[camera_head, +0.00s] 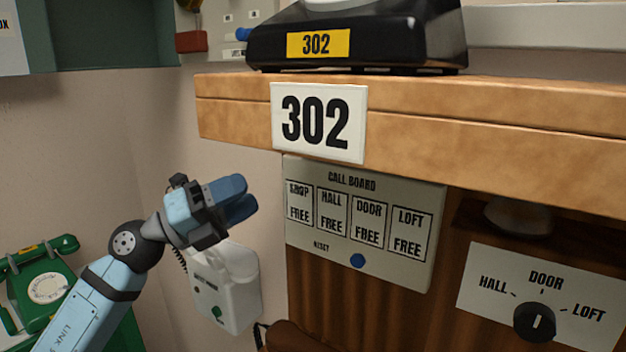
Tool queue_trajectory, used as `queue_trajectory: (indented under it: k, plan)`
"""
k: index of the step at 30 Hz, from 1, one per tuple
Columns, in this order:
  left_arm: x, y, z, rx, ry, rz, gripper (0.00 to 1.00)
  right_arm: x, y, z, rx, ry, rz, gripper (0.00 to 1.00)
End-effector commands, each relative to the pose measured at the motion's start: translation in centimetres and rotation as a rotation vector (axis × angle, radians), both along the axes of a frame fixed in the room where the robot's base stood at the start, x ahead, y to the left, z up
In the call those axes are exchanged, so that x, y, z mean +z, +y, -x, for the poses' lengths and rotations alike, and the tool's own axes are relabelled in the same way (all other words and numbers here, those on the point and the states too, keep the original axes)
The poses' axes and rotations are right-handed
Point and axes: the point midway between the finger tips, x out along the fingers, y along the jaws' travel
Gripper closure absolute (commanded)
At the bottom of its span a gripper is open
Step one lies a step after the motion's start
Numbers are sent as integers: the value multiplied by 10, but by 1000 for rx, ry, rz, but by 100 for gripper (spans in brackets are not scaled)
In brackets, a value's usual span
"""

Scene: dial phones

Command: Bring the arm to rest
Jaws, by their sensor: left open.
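My left arm (95,300) comes in from the lower left. My left gripper (245,198) is raised in front of the wall, to the left of the call board (318,247) and below the wooden shelf edge (230,105). Its two blue fingers point right and hold nothing that I can see. The gripper looks apart from the board and shelf, and it overlaps the top of a white wall box (238,285) in the picture. My right gripper is not in view.
A black phone (400,35) labelled 302 stands on the shelf. A green dial phone (40,285) is at the lower left. A selector panel (490,285) with a black knob (534,322) is at the lower right. A green cabinet (110,35) hangs at the upper left.

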Motion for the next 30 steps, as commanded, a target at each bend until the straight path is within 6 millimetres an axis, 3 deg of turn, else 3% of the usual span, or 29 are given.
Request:
queue_trajectory:
  k: [8, 14, 20, 24, 27, 30]
  plan:
    - [-107, 28, 3, 42, 486, 467, 55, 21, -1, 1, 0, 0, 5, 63]
    - [-211, 56, 22, 187, 876, 758, 55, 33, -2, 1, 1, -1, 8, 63]
    - [-331, 79, 80, 397, 1298, 992, 55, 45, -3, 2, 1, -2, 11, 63]
    - [-408, 86, 144, 555, 1590, 1112, 55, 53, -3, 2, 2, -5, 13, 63]
    - [-446, 87, 189, 643, 1757, 1168, 55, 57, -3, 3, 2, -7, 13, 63]
    - [-470, 86, 223, 706, 1873, 1200, 55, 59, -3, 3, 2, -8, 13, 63]
